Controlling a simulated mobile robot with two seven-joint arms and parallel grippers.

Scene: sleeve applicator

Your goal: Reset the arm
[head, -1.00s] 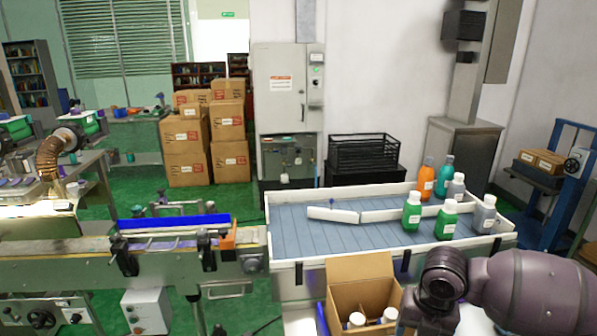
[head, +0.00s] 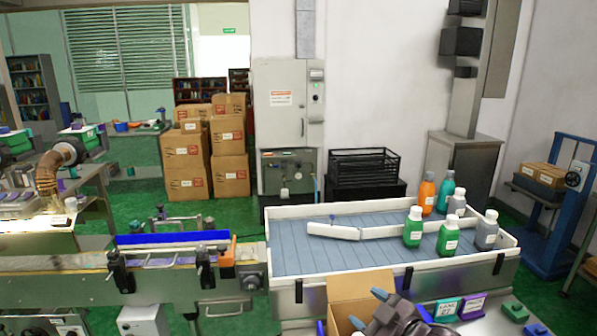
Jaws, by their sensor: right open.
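My right gripper (head: 368,308) is at the bottom of the head view, dark grey, with its jaws open and apparently empty. It appears in front of an open cardboard box (head: 345,288), whose inside is mostly hidden by the gripper. I cannot tell whether the gripper touches the box. My left gripper is not in view.
A white-rimmed conveyor table (head: 300,284) stands behind the box. It carries a green bottle (head: 447,236), an orange bottle (head: 426,192) and several others at its right end. A narrow conveyor (head: 190,265) joins from the left. Labelled green and purple items (head: 446,308) lie right of the gripper.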

